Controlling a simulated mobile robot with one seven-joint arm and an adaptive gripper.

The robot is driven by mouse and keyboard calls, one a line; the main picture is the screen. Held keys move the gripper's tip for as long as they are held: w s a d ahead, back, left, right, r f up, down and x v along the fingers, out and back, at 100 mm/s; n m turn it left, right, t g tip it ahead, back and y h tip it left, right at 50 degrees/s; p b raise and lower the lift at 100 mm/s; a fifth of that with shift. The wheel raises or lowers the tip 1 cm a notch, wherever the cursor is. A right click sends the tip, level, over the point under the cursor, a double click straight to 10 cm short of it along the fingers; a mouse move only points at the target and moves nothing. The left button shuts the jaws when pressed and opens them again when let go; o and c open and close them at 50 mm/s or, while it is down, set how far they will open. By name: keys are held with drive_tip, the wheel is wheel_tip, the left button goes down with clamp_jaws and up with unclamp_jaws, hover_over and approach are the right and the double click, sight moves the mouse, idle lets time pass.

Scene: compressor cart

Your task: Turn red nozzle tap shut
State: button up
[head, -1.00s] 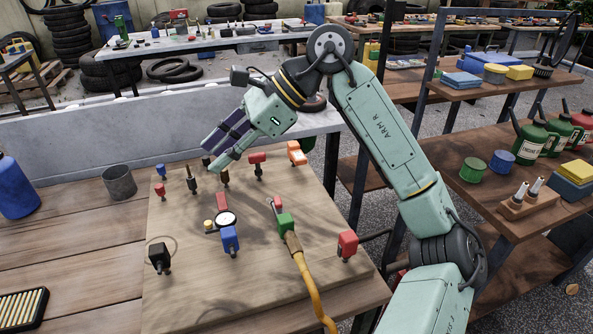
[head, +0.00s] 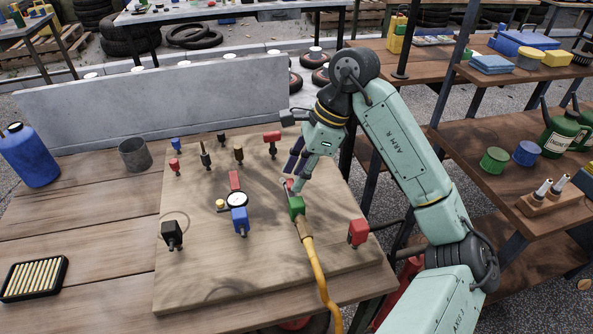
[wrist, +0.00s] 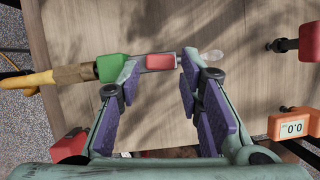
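The hose nozzle has a green block (head: 297,207) on the board, with a yellow hose (head: 318,270) running from it to the board's front edge. The small red tap (wrist: 160,62) lies on the nozzle's grey body beside the green block (wrist: 114,67), in line with it. In the head view the tap (head: 289,184) is partly hidden by my fingers. My gripper (head: 294,176) points down at the nozzle. In the wrist view my gripper (wrist: 160,78) is open, with one purple-padded finger on each side of the tap. Whether the fingers touch it cannot be told.
A gauge (head: 237,200) with a blue handle (head: 240,221) stands left of the nozzle. A red-handled valve (head: 359,232) is at the board's right edge and another (head: 272,139) at the back. The wooden board (head: 215,275) is clear at front.

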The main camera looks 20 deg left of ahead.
drive_tip(key=shift+s+a+f, duration=0.1)
drive_tip(key=shift+a+f, duration=0.1)
drive_tip(key=shift+f, duration=0.3)
clamp_jaws()
